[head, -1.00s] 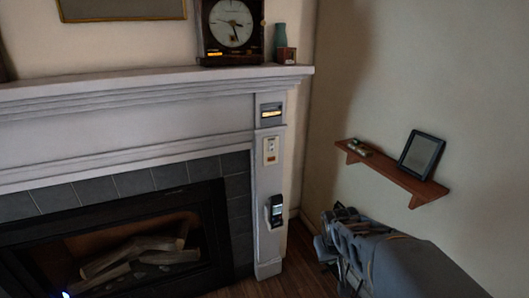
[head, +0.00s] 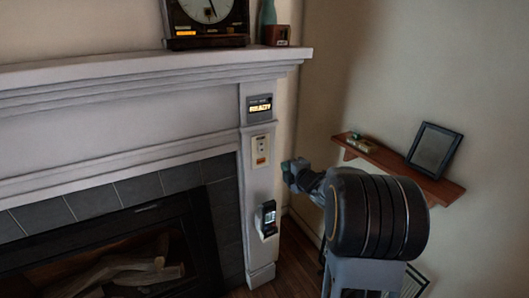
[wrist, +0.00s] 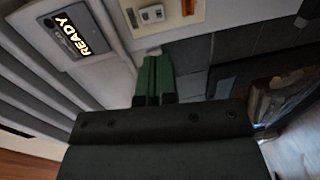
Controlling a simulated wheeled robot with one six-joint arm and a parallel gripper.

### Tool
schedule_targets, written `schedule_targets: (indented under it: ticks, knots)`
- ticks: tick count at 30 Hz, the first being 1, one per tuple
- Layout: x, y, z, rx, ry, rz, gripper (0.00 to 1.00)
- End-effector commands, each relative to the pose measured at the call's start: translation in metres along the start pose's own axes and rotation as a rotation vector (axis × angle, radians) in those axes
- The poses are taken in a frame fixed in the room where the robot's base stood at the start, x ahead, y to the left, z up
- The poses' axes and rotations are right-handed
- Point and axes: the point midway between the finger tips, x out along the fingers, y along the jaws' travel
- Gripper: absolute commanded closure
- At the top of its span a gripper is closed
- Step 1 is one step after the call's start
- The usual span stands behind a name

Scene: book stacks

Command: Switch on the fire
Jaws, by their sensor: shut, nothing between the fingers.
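A pale switch plate (head: 260,150) with a small control and an orange label is on the right pillar. It also shows at the top of the wrist view (wrist: 170,18). Above it a small display (head: 259,108) reads READY, also seen in the wrist view (wrist: 74,34). My gripper (head: 287,166) is right of the pillar at about the plate's height. Its green fingers (wrist: 154,78) are shut and empty, pointing toward the plate's lower edge; contact cannot be told.
A dark handset in a holder (head: 266,219) hangs lower on the pillar. The mantel (head: 150,75) juts out above, with a clock (head: 207,22) and a teal bottle (head: 268,14). A wall shelf (head: 405,170) with a frame is at the right, behind my arm.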

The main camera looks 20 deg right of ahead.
Motion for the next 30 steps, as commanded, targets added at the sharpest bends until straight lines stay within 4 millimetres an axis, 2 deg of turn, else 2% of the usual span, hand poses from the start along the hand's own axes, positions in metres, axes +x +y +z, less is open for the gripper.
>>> schedule_targets:
  ticks: [4,13,17,20,30]
  knots:
    - [0.003,0.001,-0.007,-0.025,0.017,0.007,1.00]
    - [0.003,0.001,-0.006,-0.024,0.013,0.006,1.00]
    - [0.009,0.001,-0.005,-0.023,0.012,0.004,1.00]
    - [0.021,0.001,-0.006,-0.021,0.013,0.005,1.00]
    - [0.085,0.002,-0.006,-0.022,0.012,0.004,1.00]
